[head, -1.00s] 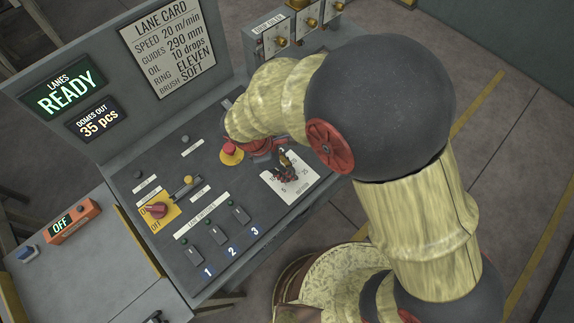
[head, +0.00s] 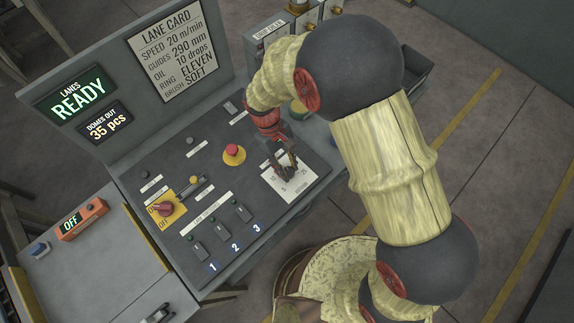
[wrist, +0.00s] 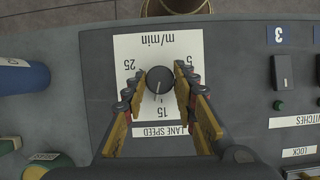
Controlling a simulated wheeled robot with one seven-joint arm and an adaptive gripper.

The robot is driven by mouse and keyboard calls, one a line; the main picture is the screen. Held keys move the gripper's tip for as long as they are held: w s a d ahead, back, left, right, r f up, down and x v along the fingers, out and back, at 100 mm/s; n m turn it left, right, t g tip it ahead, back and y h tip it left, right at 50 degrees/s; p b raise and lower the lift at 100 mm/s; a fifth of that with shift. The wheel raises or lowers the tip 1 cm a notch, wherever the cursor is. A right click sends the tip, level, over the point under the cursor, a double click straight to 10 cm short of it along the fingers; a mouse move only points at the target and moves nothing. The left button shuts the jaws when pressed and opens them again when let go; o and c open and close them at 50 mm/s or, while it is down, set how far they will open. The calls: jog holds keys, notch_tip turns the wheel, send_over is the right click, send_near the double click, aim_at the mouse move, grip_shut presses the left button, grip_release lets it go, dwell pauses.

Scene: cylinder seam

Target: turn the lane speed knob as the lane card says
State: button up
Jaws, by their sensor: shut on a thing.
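The lane speed knob (wrist: 159,80) is a dark round knob on a white dial plate (wrist: 125,48). My gripper (wrist: 160,88) is shut on it, one finger on each side. The knob's pale pointer mark is toward the 15, slightly to the 25 side in the wrist view. The 5, 15 and 25 marks show; other marks are hidden by the fingers there. In the head view my gripper (head: 286,170) is over the dial plate (head: 303,186) and hides the knob. The lane card (head: 174,52) reads speed 20 m/min.
A red mushroom button (head: 232,151) on a yellow base is left of the gripper. A red rotary switch (head: 165,208) and several lane switches (head: 220,239) share the panel. A READY display (head: 76,99) stands behind. A blue cylinder (wrist: 24,77) lies beside the panel.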

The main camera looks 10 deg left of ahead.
jog(key=m, duration=0.2)
jog(key=m+g+y+p, duration=0.1)
jog(key=m, duration=0.1)
jog(key=shift+w+d+m+y, duration=0.1)
jog(key=shift+d+m+y, duration=0.05)
jog(key=shift+m+y, duration=0.15)
jog(key=shift+m+y+p, duration=0.6)
jog(key=shift+m+y, duration=0.1)
jog(key=shift+m, duration=1.2)
jog(key=shift+g, duration=0.3)
jog(key=o, duration=1.1)
jog(key=shift+o, duration=0.2)
jog(key=v, duration=1.2)
